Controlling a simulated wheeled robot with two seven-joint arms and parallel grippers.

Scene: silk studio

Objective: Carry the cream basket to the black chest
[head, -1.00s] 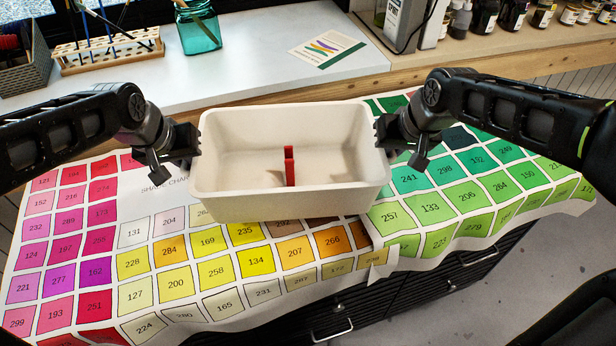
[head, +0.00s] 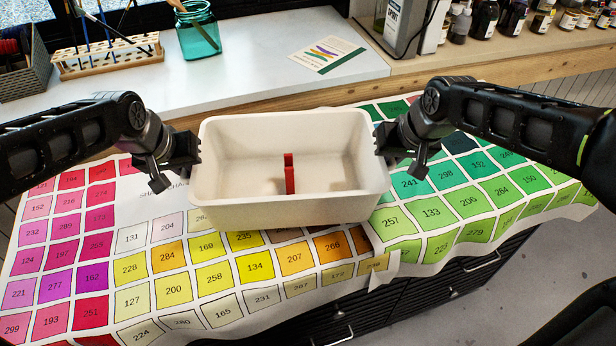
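The cream basket (head: 290,211) is in the middle of the head view, upright and slightly tilted in the picture, over the colour chart cloth. A red upright piece (head: 289,174) stands inside it. My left gripper (head: 194,150) is at the basket's left end and my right gripper (head: 384,143) at its right end. Both seem shut on the ends, though the fingertips are largely hidden. The black chest (head: 470,275) shows its drawer fronts and handles below the cloth. Whether the basket's underside touches the cloth is hidden.
The numbered colour chart cloth (head: 120,245) drapes over the chest top. Behind are a white worktop (head: 120,100) with a teal jar (head: 198,36), a wooden brush rack (head: 108,58) and a card (head: 327,54). Several bottles (head: 510,18) stand at the back right.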

